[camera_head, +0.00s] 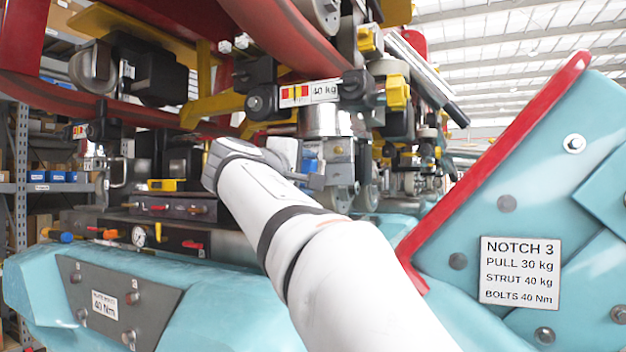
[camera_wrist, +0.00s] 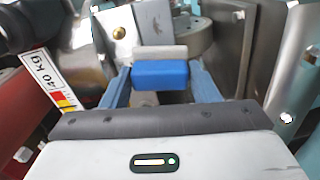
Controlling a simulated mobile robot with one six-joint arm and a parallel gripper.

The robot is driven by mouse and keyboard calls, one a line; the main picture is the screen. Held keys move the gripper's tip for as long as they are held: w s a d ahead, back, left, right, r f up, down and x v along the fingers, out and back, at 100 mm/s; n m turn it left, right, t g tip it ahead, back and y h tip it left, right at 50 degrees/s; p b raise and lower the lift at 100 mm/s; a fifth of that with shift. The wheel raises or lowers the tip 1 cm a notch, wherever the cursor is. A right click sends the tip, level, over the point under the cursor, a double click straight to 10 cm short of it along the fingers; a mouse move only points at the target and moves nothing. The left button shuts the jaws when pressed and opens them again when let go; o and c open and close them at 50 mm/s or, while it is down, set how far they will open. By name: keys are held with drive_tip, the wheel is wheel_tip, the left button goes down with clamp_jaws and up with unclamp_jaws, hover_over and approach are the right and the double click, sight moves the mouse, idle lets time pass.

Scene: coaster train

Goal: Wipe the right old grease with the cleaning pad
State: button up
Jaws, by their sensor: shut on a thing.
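My gripper (camera_wrist: 161,82) shows in the wrist view with its two blue-grey fingers on either side of a blue block with a pale grey layer, which looks like the cleaning pad (camera_wrist: 160,73). The fingers are shut on it. Just beyond the pad are a grey metal block and a round metal part; I cannot tell whether the pad touches them. In the head view my white arm reaches up into the machinery below the red rail, and its gripper end is largely hidden among metal parts. I cannot make out the right old grease in either view.
A 40 kg label (camera_head: 323,91) hangs above my gripper and also shows in the wrist view (camera_wrist: 44,78). A teal panel with a NOTCH 3 plate (camera_head: 520,271) and red edge stands at right. A grey wall (camera_wrist: 228,50) closely flanks the gripper's right side.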

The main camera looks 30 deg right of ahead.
drive_tip(key=shift+s+a, duration=0.25)
drive_tip(key=shift+a, duration=0.15)
drive_tip(key=shift+b+v, duration=0.5)
drive_tip(key=shift+v, duration=1)
drive_tip(key=shift+p+x, duration=0.8)
drive_tip(key=shift+x, duration=2.75)
drive_tip(key=shift+x, duration=0.8)
